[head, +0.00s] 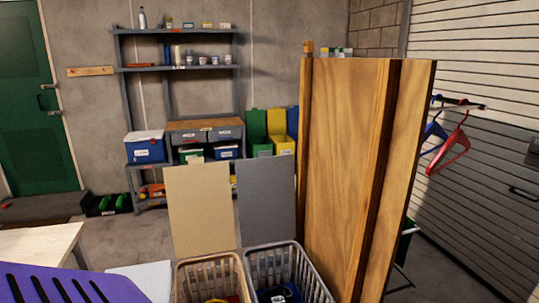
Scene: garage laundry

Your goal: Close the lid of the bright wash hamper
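Two open lattice hampers stand side by side at the bottom centre of the head view. The beige hamper (181,280) has its tan lid (200,210) standing upright at its back, and yellow and red items show inside. The grey hamper (318,287) has its dark grey lid (266,203) upright too, with dark and blue items inside. No label is readable; the bright contents suggest the beige one is the bright wash hamper. The fronts of both are cut off by the frame. Neither of my grippers is in view.
A tall wooden panel (345,160) stands close on the right of the grey hamper. A pale flat surface (146,279) lies left of the beige hamper, beside a purple slotted object (65,286) and a light tabletop (38,244). Shelves (178,68) stand at the back wall.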

